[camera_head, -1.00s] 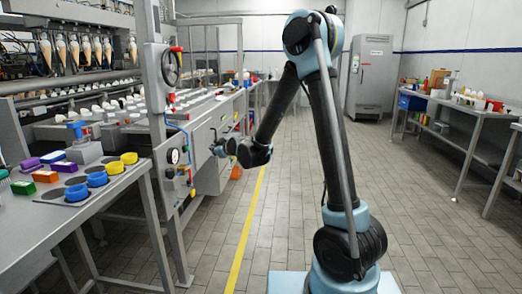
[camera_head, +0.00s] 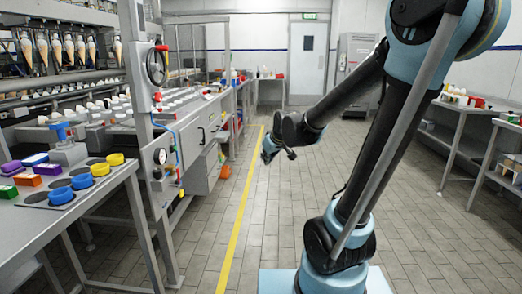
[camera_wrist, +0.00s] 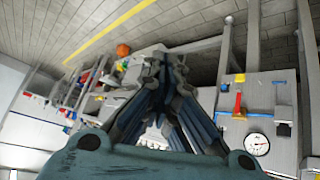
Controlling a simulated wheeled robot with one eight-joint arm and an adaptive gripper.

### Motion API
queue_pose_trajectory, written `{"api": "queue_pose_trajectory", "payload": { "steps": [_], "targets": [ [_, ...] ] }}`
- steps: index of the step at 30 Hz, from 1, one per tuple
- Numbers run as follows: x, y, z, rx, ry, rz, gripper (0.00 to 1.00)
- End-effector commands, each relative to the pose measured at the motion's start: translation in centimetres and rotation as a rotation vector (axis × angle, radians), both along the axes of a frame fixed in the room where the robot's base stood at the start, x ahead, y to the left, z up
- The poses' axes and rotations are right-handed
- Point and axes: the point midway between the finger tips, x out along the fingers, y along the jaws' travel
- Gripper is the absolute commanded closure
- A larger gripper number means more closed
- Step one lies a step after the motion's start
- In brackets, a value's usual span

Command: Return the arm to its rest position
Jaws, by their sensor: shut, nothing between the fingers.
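My arm (camera_head: 375,150) rises from its base at the right of the head view and bends down to the left. My gripper (camera_head: 268,152) hangs in the air over the tiled floor, near the yellow line and right of the machine, apart from everything. In the wrist view my gripper (camera_wrist: 166,62) reaches up the middle, its fingers drawn together at the tips with nothing between them. The machine's side, with a pressure gauge (camera_wrist: 257,144) and a red-handled valve (camera_wrist: 238,104), shows beyond it.
A steel table (camera_head: 105,190) at the left holds coloured blocks and blue and yellow rings. The machine (camera_head: 190,130) with ice-cream cones stands behind it. Side tables (camera_head: 462,110) line the right wall. The floor (camera_head: 215,235) around the yellow line is clear.

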Motion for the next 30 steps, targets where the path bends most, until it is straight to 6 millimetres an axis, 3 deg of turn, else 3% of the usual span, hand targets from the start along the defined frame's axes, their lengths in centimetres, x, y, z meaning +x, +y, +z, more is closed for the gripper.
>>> {"api": "queue_pose_trajectory", "payload": {
  "steps": [6, 15, 24, 30],
  "targets": [
    [-5.6, -5.3, -1.2, -0.013, 0.116, -0.119, 1.0],
    [-13.8, -11.1, -3.6, -0.026, 0.273, -0.288, 1.0],
    [-22.1, -15.1, -6.6, -0.032, 0.425, -0.462, 1.0],
    [-25.7, -16.4, -8.1, -0.035, 0.494, -0.545, 1.0]
  ]
}}
